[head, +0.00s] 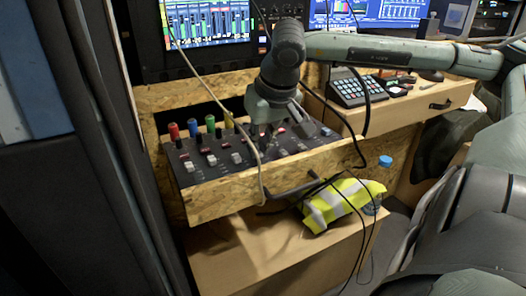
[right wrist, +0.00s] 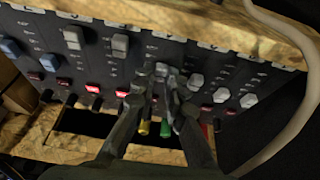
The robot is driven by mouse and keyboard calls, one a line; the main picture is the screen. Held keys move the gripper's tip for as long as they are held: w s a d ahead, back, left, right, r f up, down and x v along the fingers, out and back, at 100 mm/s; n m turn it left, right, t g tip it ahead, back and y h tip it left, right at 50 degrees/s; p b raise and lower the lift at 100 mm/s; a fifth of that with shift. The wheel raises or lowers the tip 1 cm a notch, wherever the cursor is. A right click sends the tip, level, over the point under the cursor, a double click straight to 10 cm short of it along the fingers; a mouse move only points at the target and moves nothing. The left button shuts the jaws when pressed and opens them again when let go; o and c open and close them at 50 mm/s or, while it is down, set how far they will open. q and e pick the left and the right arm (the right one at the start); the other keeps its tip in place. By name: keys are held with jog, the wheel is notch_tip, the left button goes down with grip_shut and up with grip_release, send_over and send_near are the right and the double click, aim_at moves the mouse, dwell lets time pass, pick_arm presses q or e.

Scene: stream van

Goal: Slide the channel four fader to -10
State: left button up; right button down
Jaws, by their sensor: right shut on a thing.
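The dark mixer panel (head: 222,173) sits in an open wooden drawer, with a row of light fader caps across it. My right gripper (right wrist: 166,76) comes down over the panel, and its fingers are shut on a grey fader cap (right wrist: 161,68). Counting from the red-marked end, this looks like the channel four fader. In the head view the right gripper (head: 262,136) hides that cap. Its exact scale mark cannot be read. The neighbouring fader cap (right wrist: 195,82) is close beside the fingers. My left gripper is not in view.
Red (head: 174,131), blue (head: 192,127), green (head: 210,123) and yellow parts stand along the panel's back edge. A pale cable (head: 256,152) hangs across the drawer front. A keypad (head: 357,91) is on the right shelf. A yellow vest (head: 338,203) and a blue-capped bottle (head: 385,161) are below.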

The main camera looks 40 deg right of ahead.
jog(key=shift+w+d, duration=0.2)
jog(key=shift+w, duration=0.35)
jog(key=shift+s, duration=0.1)
jog(key=c, duration=1.5)
grip_release()
jog(key=shift+c, duration=0.2)
jog(key=shift+r, duration=0.1)
jog(key=v, duration=1.2)
